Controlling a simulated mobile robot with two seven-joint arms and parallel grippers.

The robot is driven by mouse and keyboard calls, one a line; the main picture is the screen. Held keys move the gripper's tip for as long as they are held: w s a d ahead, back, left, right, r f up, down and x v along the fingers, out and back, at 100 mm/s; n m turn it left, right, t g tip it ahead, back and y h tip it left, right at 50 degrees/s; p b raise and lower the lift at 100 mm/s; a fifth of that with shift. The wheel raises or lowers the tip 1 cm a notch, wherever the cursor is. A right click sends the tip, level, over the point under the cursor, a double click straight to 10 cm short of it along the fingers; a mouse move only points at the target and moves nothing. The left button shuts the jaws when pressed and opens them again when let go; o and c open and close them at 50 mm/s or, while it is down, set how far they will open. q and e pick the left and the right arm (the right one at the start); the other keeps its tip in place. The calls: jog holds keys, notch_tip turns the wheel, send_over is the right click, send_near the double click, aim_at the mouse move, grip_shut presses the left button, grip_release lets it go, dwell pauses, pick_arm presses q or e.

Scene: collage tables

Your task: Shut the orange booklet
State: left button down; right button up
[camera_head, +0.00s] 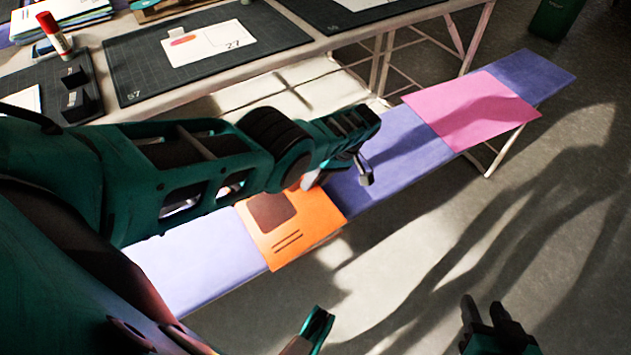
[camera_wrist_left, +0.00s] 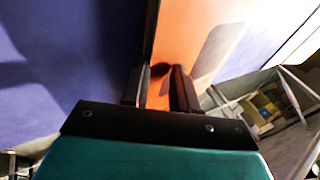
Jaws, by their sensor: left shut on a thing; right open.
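The orange booklet (camera_head: 315,212) lies on the purple bench, showing an outer face with a brown panel and dark lines. Its visible part looks nearly flat. My left arm hides its far edge, so I cannot tell if it is fully closed. My left gripper (camera_head: 345,165) is at that far edge. In the left wrist view, the booklet's orange face (camera_wrist_left: 190,35) runs between and beyond the gripper's fingers (camera_wrist_left: 161,88), which are shut on it. My right gripper (camera_head: 403,325) is open and empty at the bottom, over the floor, apart from the booklet.
A pink sheet or booklet (camera_head: 470,108) lies farther right on the purple bench (camera_head: 400,150). Behind is a table with dark cutting mats (camera_head: 225,70), a glue stick (camera_head: 52,35) and cards. The floor in front of the bench is clear. A green bin (camera_head: 557,18) stands at the far right.

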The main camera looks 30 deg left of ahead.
pick_arm(q)
jog(key=shift+w+d, duration=0.1)
jog(key=shift+w, duration=0.05)
pick_arm(e)
jog(key=shift+f, duration=0.15)
pick_arm(q)
jog(key=c, duration=1.3)
grip_release()
jog(key=shift+c, duration=0.2)
jog(key=shift+w+r, duration=0.1)
jog(key=shift+r, duration=0.15)
jog(key=p+v, duration=0.1)
jog(key=v, duration=1.1)
jog(key=shift+d+p, duration=0.15)
jog(key=shift+p, duration=0.25)
pick_arm(e)
jog(key=shift+s+d+r, duration=0.15)
jog(key=shift+d+r, duration=0.15)
jog(key=shift+d, duration=0.05)
pick_arm(q)
jog(key=shift+r, duration=0.1)
pick_arm(e)
jog(key=shift+r, duration=0.1)
